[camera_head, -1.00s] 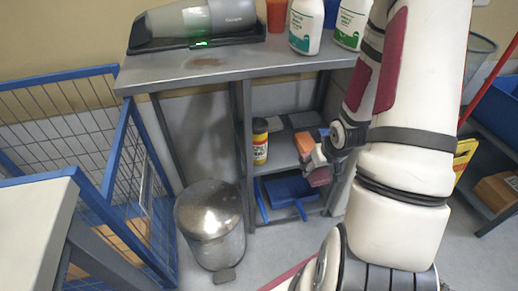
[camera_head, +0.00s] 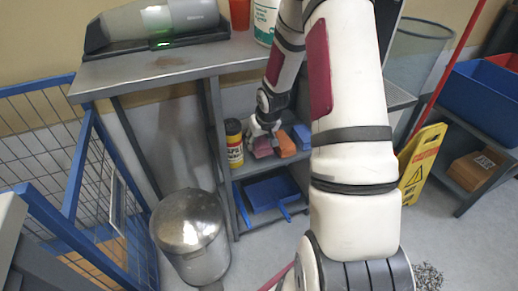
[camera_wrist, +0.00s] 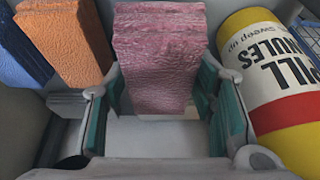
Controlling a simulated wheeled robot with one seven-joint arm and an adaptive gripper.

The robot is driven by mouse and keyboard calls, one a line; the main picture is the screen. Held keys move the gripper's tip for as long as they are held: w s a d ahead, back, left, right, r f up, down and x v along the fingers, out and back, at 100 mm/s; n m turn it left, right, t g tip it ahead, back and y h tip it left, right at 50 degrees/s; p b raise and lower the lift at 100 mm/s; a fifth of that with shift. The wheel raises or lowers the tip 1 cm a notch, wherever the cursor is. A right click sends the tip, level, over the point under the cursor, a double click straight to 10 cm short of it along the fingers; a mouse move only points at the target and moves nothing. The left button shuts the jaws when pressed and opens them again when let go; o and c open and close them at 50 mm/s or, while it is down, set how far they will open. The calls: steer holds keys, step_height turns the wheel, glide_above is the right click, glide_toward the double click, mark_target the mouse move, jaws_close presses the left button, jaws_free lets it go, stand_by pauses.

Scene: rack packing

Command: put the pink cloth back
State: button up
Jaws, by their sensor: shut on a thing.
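The pink cloth (camera_wrist: 160,55) is a folded, textured stack between the fingers of my gripper (camera_wrist: 163,110) in the wrist view. My gripper is shut on it. In the head view my gripper (camera_head: 263,134) and the pink cloth (camera_head: 262,149) are at the middle shelf of the grey bench, between a yellow container and an orange cloth. I cannot tell whether the cloth rests on the shelf.
The yellow container (camera_head: 234,145) stands close to the right finger in the wrist view (camera_wrist: 275,80). The orange cloth (camera_head: 286,146) and blue cloth (camera_head: 303,138) sit on the other side. A blue dustpan (camera_head: 268,193) is below. A metal bin (camera_head: 190,230) stands in front.

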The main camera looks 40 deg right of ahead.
steer(key=shift+w+f+b, duration=0.1)
steer(key=shift+f+b, duration=0.9)
steer(key=shift+f, duration=0.75)
steer(key=shift+f, duration=0.2)
steer(key=o, duration=1.2)
steer(key=shift+o, duration=0.2)
steer(key=shift+r, duration=0.1)
